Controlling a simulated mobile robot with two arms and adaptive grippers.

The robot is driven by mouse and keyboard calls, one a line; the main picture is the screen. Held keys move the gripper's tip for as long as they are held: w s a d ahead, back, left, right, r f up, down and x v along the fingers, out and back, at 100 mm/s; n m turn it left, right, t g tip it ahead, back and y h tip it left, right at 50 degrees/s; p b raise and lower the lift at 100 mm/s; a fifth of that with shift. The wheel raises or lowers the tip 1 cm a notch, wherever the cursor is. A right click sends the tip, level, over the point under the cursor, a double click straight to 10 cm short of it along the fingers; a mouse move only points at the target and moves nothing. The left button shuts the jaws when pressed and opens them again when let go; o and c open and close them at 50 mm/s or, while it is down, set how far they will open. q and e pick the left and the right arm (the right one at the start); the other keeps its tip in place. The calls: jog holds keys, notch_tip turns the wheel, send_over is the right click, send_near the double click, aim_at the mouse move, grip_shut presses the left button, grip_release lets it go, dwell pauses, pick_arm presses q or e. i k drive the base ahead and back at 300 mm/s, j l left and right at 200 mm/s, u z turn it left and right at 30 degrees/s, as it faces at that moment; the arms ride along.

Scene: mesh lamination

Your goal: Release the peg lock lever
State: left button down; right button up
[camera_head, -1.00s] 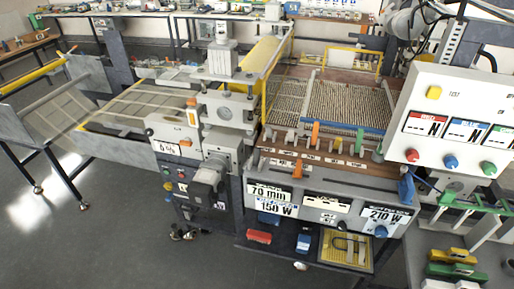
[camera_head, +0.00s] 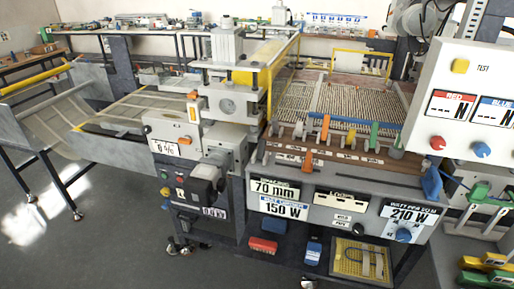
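No label marks the peg lock lever, so I cannot tell which part it is. On the loom bench's front strip, an upright orange lever (camera_head: 325,127) stands among several grey pegs. A second orange tab (camera_head: 307,160) lies lower on the brown ledge. A green upright piece (camera_head: 374,134) stands at the strip's right. A blue handle (camera_head: 432,184) sits at the bench's right front corner. Another orange lever (camera_head: 193,112) is on the grey press at left. Neither of my grippers is in view.
The loom bench (camera_head: 340,200) carries label plates and a mesh bed (camera_head: 345,100). A white control panel (camera_head: 465,110) with coloured buttons overhangs the right side. A rolling frame (camera_head: 45,120) stands at far left. The grey floor (camera_head: 110,230) is clear at lower left.

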aim_at(262, 143)
jog(key=i+j, duration=0.35)
jog(key=j, duration=0.15)
jog(key=i+j, duration=0.3)
jog(key=j, duration=0.25)
jog(key=i+j, duration=0.35)
jog(key=j, duration=0.15)
